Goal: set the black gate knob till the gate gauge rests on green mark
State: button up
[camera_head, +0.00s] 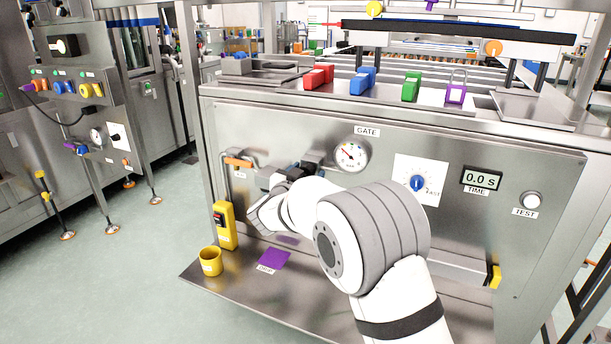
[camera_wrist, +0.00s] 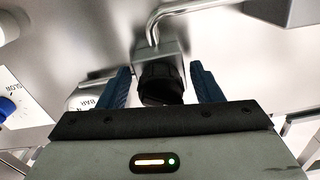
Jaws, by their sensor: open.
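The gate gauge (camera_head: 350,154) is a round white dial under the GATE label on the steel panel. Its dark needle seems to point to the upper left; the colour marks are too small to read for certain. The black gate knob (camera_wrist: 160,83) shows in the wrist view, on a metal valve body with a bent pipe. My gripper (camera_wrist: 163,78) is open, with one blue finger on each side of the knob and small gaps showing.
A blue dial (camera_head: 417,183), time display (camera_head: 482,179) and test button (camera_head: 532,200) are on the panel to the right.

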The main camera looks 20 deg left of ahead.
jog(key=shift+w, duration=0.45)
jog(key=shift+c, duration=0.3)
jog(key=c, duration=0.9)
jog(key=shift+a, duration=0.1)
